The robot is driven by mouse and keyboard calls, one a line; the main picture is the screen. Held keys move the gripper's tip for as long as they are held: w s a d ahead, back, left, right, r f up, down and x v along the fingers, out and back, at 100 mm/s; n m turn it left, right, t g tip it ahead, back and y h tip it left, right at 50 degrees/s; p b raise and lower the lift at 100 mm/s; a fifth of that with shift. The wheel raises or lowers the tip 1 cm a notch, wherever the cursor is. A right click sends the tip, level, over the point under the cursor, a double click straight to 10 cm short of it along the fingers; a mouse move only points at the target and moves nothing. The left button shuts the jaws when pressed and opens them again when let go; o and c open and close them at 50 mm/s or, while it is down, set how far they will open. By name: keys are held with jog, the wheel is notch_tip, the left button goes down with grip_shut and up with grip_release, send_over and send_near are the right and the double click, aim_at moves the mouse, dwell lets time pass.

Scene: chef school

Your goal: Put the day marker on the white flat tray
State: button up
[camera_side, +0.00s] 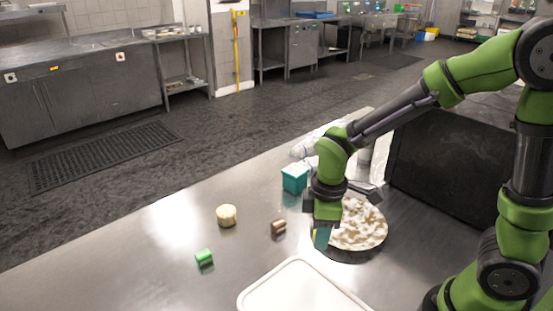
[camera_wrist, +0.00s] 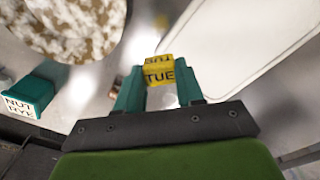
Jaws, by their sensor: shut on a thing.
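The day marker (camera_wrist: 158,71) is a small yellow block with "TUE" in dark letters. In the wrist view it sits between the teal fingertips of my gripper (camera_wrist: 159,84), which is shut on it. In the side view my gripper (camera_side: 322,238) points down above the table, at the left edge of the round dish and behind the white tray; the marker is mostly hidden there by the fingers. The white flat tray (camera_side: 262,284) lies at the front of the table, cut off by the frame. It also fills the upper right of the wrist view (camera_wrist: 228,45), looking empty.
A round dish of mottled food (camera_side: 360,228) lies beside my gripper. A teal box (camera_side: 294,180), a cream round piece (camera_side: 226,215), a small brown block (camera_side: 278,227) and a green block (camera_side: 204,258) stand on the steel table. A black panel (camera_side: 440,160) rises at the right.

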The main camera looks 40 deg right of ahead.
aim_at(311, 304)
jog(key=s+a+r+n, duration=0.2)
jog(key=s+a+n, duration=0.55)
jog(key=a, duration=0.35)
jog(key=shift+n, duration=0.75)
jog(key=shift+d+f, duration=0.15)
jog(key=shift+f, duration=1.95)
jog(key=shift+d+f, duration=0.1)
jog(key=shift+f, duration=1.95)
jog(key=shift+f, duration=0.1)
jog(key=o, duration=1)
